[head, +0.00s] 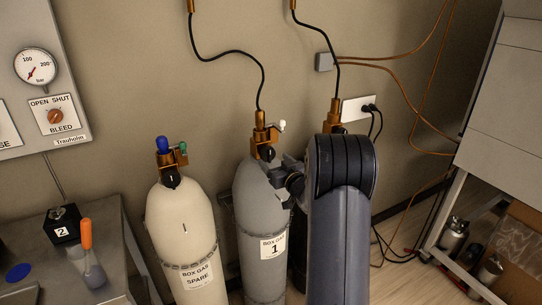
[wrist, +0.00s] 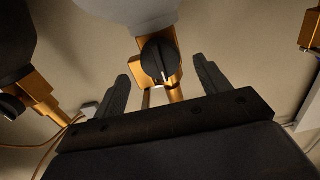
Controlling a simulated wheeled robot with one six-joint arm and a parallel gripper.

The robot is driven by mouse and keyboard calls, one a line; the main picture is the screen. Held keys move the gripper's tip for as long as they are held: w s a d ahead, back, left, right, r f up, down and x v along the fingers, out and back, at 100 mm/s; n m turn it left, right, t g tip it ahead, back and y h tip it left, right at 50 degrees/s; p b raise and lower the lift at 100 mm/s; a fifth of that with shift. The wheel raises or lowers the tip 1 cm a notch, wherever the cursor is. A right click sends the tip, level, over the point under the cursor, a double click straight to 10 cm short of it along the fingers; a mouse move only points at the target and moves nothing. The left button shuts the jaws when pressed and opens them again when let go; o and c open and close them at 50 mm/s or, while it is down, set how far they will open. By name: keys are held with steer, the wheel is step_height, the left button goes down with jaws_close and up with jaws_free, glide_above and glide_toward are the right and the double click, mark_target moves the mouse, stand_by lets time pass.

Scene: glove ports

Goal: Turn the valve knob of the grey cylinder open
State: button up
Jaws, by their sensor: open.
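The grey cylinder (head: 250,205), labelled BOX GAS 1, stands against the wall in the head view. Its brass valve (head: 261,135) carries a black valve knob (head: 267,153). My gripper (head: 281,174) is at the right of the cylinder's top, partly hidden by my arm. In the wrist view the cylinder's pale shoulder (wrist: 128,10) is at the top, and the black knob (wrist: 159,60) with a ridge shows between the two fingers. My gripper (wrist: 161,70) is open, with a gap on each side of the knob. I cannot tell how deep the knob lies between the fingers.
A cream spare cylinder (head: 182,225) stands at left with a brass valve. A darker cylinder (wrist: 28,35) stands on the other side, mostly hidden by my arm in the head view. A black hose (head: 235,54) rises from the grey cylinder's valve. A bench (head: 90,235) is at far left.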

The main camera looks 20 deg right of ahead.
mark_target(270, 157)
steer(key=shift+w, duration=1.6)
steer(key=shift+c, duration=0.4)
steer(key=c, duration=0.9)
